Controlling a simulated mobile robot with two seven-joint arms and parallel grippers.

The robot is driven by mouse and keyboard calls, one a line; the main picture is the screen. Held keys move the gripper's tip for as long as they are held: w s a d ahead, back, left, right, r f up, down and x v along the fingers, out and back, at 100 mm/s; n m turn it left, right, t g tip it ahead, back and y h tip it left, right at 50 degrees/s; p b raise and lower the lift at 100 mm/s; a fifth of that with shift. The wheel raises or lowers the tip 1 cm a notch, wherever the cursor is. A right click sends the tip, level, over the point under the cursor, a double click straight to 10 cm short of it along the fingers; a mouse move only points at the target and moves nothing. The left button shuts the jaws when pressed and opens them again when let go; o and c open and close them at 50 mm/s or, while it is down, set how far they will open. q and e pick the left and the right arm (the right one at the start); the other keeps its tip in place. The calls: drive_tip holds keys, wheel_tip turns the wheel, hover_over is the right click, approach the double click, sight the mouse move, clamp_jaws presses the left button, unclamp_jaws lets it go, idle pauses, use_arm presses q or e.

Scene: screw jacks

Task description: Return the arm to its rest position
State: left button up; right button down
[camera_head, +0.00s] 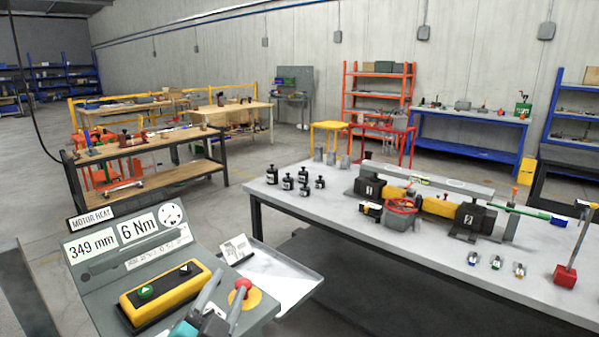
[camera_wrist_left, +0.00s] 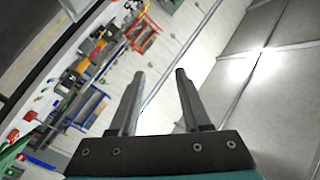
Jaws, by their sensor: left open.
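My left gripper (camera_head: 226,287) shows at the bottom of the head view, in front of the control panel (camera_head: 90,267). Its two grey fingers point up and away, with a bit of teal housing below them. In the left wrist view the gripper (camera_wrist_left: 159,73) has its fingers apart with nothing between them. One finger overlaps the red stop button (camera_head: 243,286) in the head view; I cannot tell whether they touch. The rest of the left arm is out of view. My right gripper is not in view.
The panel carries a yellow box with green and black buttons (camera_head: 168,290) and displays reading 349 mm and 6 Nm. A grey tray (camera_head: 290,262) juts out beside it. The grey workbench (camera_head: 345,237) at right holds the screw jack assembly (camera_head: 425,205) and several black weights.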

use_arm(q)
drive_tip(key=s+a+f+n+g+y, duration=0.4)
drive_tip(key=s+f+g, duration=0.3)
drive_tip(key=s+f, duration=0.45)
drive_tip(key=s+f+n+g+h, duration=0.2)
drive_tip(key=s+f+n+g, duration=0.2)
drive_tip(key=s+f+g, duration=0.55)
drive_tip(key=s+f+t+b, duration=0.1)
drive_tip(key=s+f+b, duration=0.15)
drive_tip(key=f, duration=0.95)
drive_tip(key=s+f+b, duration=0.1)
drive_tip(key=s+f, duration=0.2)
drive_tip(key=f, duration=0.8)
drive_tip(key=s+a+f+g+b, duration=0.1)
drive_tip(key=s+a+f+b, duration=0.1)
drive_tip(key=s+f, duration=1.3)
drive_tip(key=shift+s+a+f+m+b, duration=0.4)
drive_tip(key=shift+f+b, duration=0.2)
drive_tip(key=shift+f, duration=1.55)
